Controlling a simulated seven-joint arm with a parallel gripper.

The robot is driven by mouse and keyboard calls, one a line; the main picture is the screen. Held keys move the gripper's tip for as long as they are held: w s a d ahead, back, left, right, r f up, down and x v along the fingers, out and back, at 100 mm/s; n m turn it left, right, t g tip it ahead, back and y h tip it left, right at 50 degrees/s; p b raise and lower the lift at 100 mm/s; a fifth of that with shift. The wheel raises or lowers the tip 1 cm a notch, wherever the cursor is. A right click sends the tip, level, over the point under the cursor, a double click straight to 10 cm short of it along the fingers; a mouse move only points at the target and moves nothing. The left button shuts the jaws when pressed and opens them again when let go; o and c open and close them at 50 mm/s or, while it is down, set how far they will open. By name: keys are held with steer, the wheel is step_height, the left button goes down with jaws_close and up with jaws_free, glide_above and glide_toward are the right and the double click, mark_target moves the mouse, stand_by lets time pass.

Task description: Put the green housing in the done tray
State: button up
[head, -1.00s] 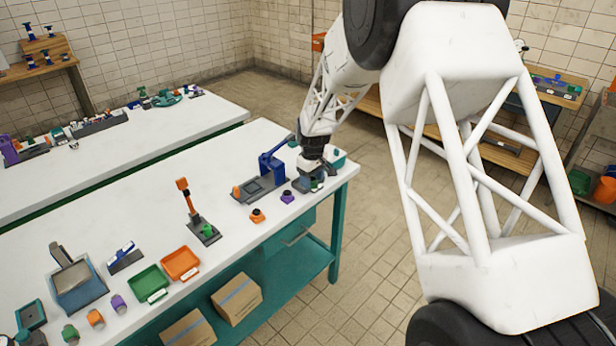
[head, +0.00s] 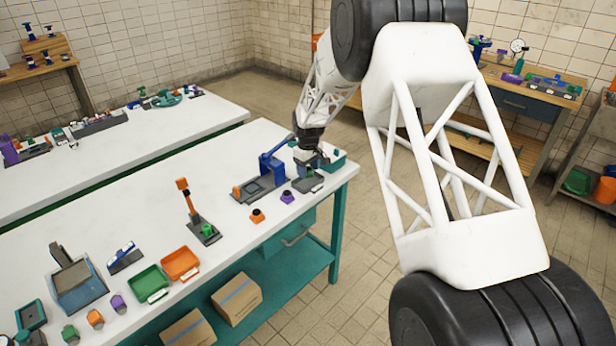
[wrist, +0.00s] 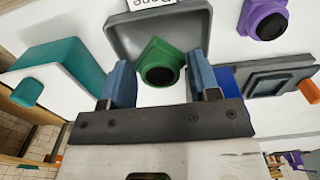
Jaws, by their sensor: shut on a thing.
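The green housing (wrist: 150,50), with a dark round opening, lies between the blue-padded fingers of my gripper (wrist: 160,85) in the wrist view. My gripper is shut on it. The grey done tray (wrist: 118,38), with a white label reading "Done" at its edge, is right behind the housing. In the head view, my gripper (head: 309,158) is over the grey tray (head: 307,186) at the right end of the white table, with the housing (head: 310,174) small beneath it. I cannot tell whether the housing touches the tray floor.
A teal box (wrist: 60,65) stands beside the tray. A purple housing (head: 287,197) and an orange housing (head: 257,215) sit nearby. A blue lever press (head: 268,172) stands left of the tray. Orange (head: 181,263) and green (head: 150,281) trays are farther down the table.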

mark_target(308, 176)
steer(key=shift+f, duration=1.75)
steer(key=shift+f, duration=0.1)
steer(key=o, duration=1.1)
step_height(308, 176, up, 12)
steer(key=shift+r, duration=0.1)
steer(key=shift+r, duration=0.1)
